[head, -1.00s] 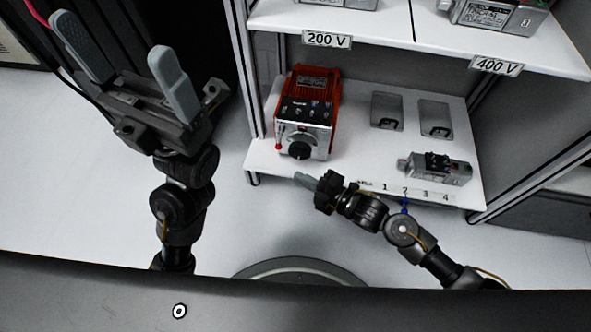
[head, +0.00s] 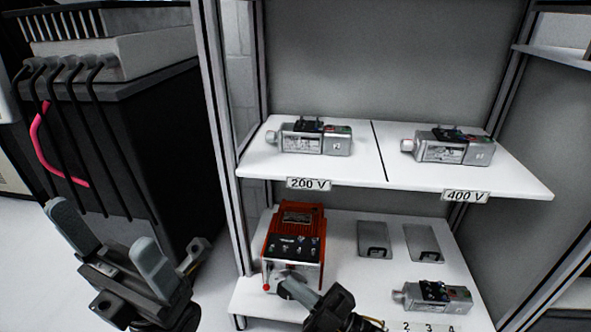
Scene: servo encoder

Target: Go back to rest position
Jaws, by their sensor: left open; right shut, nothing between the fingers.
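My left gripper (head: 108,247) is at the lower left, in front of the black cabinet. Its two grey fingers are spread apart with nothing between them. My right gripper (head: 290,288) is at the bottom centre, its fingers closed and empty. In the picture its fingertips overlap the front of the red device (head: 295,238) on the lower shelf; I cannot tell if they touch it. Most of both arms is below the picture edge.
The upper shelf (head: 370,180) holds one servo (head: 315,138) above the 200 V label and another (head: 450,147) above the 400 V label. A third servo (head: 432,298) lies on the lower shelf near two grey plates (head: 374,240). A black cabinet (head: 150,150) with cables stands left.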

